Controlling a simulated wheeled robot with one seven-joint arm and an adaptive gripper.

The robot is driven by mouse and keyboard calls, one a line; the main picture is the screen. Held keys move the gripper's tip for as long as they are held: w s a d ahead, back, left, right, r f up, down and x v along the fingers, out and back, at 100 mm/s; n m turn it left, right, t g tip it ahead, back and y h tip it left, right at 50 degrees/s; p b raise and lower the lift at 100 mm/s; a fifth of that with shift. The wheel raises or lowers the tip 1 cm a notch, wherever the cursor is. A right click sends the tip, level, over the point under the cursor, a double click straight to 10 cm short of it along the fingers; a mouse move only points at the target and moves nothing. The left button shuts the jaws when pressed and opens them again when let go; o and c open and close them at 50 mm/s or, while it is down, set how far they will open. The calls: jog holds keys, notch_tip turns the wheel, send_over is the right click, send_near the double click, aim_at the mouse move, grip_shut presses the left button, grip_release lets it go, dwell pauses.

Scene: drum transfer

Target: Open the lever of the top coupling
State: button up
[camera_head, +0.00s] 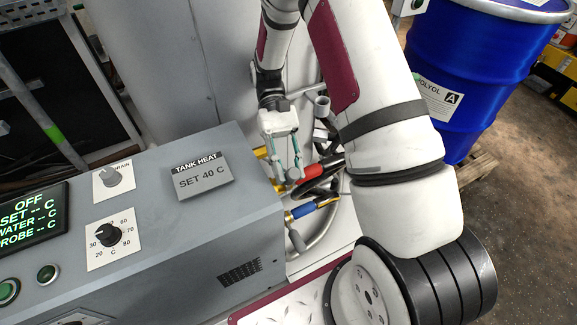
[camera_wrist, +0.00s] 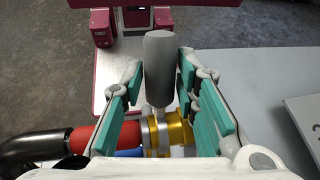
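The top coupling shows in the wrist view with a gold body (camera_wrist: 179,131), a metal ring and a red sleeve (camera_wrist: 94,136) on a black hose. Its grey lever (camera_wrist: 160,62) stands out from the coupling toward the top of that view. My gripper (camera_wrist: 167,105) is open, with one teal pad left of the lever and one right of it. Gaps show on both sides. In the head view my gripper (camera_head: 291,172) points down at the coupling beside the red sleeve (camera_head: 313,172) and partly hides the lever.
Below it, a second coupling with a blue sleeve (camera_head: 303,210) and a grey lever (camera_head: 297,240) sits close by. The grey control cabinet (camera_head: 225,225) stands to the left, with a dark hose at right. A blue drum (camera_head: 470,65) stands on a pallet at upper right.

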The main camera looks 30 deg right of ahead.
jog(key=shift+r, duration=0.1)
notch_tip(320, 180, up, 10)
dwell(0.7)
